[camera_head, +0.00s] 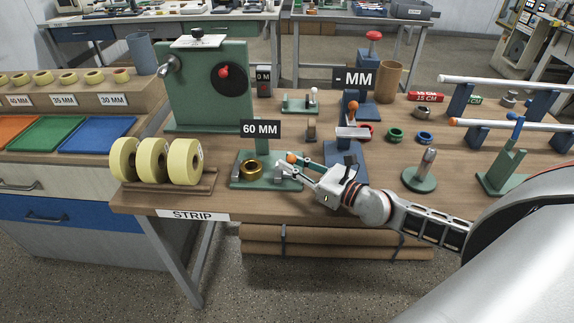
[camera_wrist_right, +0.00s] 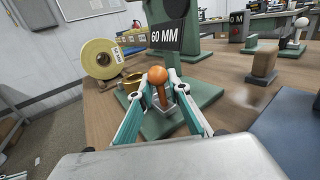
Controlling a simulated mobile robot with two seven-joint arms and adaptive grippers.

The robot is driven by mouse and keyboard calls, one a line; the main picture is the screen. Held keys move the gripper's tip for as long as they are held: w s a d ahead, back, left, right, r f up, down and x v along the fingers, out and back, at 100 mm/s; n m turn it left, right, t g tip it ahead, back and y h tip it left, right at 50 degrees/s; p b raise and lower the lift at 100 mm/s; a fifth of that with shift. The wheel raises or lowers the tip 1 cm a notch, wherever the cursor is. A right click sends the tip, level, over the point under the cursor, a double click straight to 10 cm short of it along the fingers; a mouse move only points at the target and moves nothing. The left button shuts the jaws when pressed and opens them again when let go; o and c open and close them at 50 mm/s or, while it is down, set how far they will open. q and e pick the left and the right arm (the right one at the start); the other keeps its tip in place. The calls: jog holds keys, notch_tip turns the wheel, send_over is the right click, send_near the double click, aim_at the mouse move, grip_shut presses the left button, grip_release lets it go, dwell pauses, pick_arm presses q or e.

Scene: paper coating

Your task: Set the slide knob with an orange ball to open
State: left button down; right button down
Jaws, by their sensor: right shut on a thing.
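The slide knob's orange ball (camera_head: 291,158) stands at the right part of a green base plate (camera_head: 240,184) with a brass ring (camera_head: 251,170) on it. In the right wrist view the orange ball (camera_wrist_right: 157,75) tops a short stem between the two fingers. My right gripper (camera_head: 284,167) reaches in from the right, shut on the knob just below the ball; it also shows in the wrist view (camera_wrist_right: 158,88). The fingers hide part of the stem and slide. My left gripper is not in view.
A "60 MM" sign (camera_head: 261,129) stands behind the base. Yellow tape rolls (camera_head: 151,160) sit on a rack to the left. A blue stand (camera_head: 347,153) with another orange ball (camera_head: 353,105) is behind my gripper. A green round-based post (camera_head: 420,180) stands to the right.

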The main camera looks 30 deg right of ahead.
jog(key=c, duration=1.9)
grip_release()
jog(key=shift+s, duration=0.1)
jog(key=v, duration=1.1)
jog(key=shift+s+d+r, duration=0.1)
jog(key=shift+s+d, duration=0.05)
jog(key=shift+s, duration=0.2)
